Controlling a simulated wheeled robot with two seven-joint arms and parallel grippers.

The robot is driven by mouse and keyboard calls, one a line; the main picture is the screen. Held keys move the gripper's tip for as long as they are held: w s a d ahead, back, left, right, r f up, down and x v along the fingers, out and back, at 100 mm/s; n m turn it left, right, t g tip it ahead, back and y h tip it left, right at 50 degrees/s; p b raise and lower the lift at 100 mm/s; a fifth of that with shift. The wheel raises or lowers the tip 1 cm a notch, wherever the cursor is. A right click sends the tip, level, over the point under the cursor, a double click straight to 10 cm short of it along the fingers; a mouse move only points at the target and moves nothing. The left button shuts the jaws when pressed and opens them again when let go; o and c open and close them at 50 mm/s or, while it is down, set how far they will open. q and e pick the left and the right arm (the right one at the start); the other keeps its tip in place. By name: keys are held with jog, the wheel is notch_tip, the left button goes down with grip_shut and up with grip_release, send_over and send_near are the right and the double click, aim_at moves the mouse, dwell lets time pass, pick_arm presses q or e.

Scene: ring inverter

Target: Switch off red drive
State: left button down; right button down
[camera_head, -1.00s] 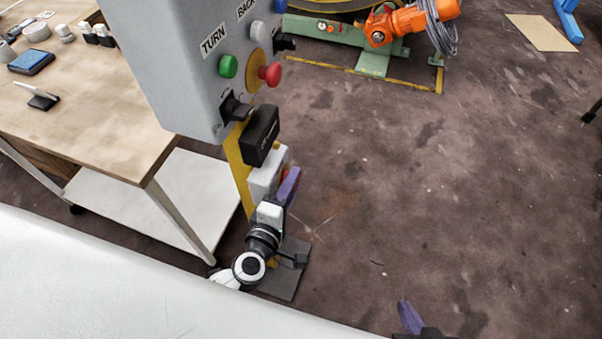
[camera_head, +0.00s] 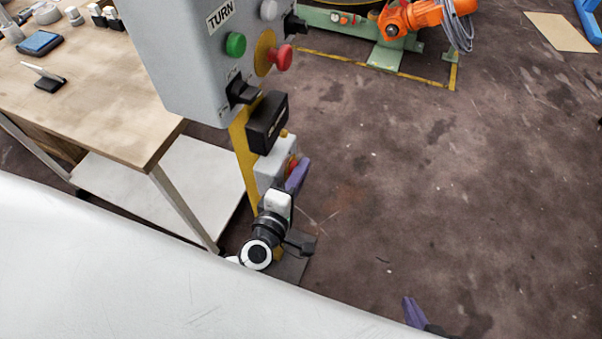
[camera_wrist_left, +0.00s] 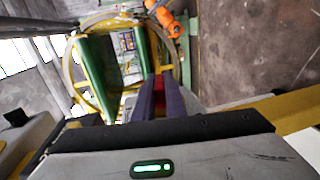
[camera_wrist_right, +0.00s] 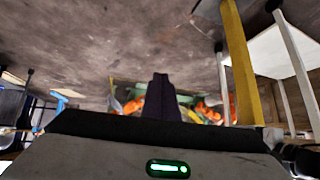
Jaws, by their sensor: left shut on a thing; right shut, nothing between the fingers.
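A small pale grey box (camera_head: 270,176) is mounted low on the yellow post. A red knob (camera_head: 292,165) shows on its right face, partly hidden by my left gripper (camera_head: 298,177). The left gripper's purple fingers are shut on the red knob, whose red also shows between them in the left wrist view (camera_wrist_left: 160,82). My right gripper (camera_head: 412,311) is at the bottom edge, away from the post. Its fingers are together and empty in the right wrist view (camera_wrist_right: 161,98).
Above is a grey cabinet (camera_head: 178,60) with a green button (camera_head: 236,44), a red button (camera_head: 281,58) and black switches. A black box (camera_head: 267,122) sits below it. A wooden workbench (camera_head: 110,105) stands left. The floor on the right is clear.

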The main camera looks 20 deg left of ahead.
pick_arm(q)
jog(key=f+t+b, duration=0.1)
jog(key=b, duration=0.2)
jog(key=shift+r+b, duration=0.1)
jog(key=shift+b, duration=0.5)
jog(key=shift+r+t+b, duration=0.25)
jog(key=shift+t+b, duration=0.15)
jog(key=shift+b, duration=0.2)
jog(key=shift+r, duration=0.15)
pick_arm(e)
jog(key=f, duration=0.1)
jog(key=a+f, duration=0.1)
jog(key=f, duration=0.2)
jog(key=shift+w+a+f, duration=0.3)
jog(key=shift+a, duration=0.05)
pick_arm(q)
jog(key=c, duration=1.8)
grip_release()
pick_arm(e)
jog(key=shift+w+d+r, duration=0.1)
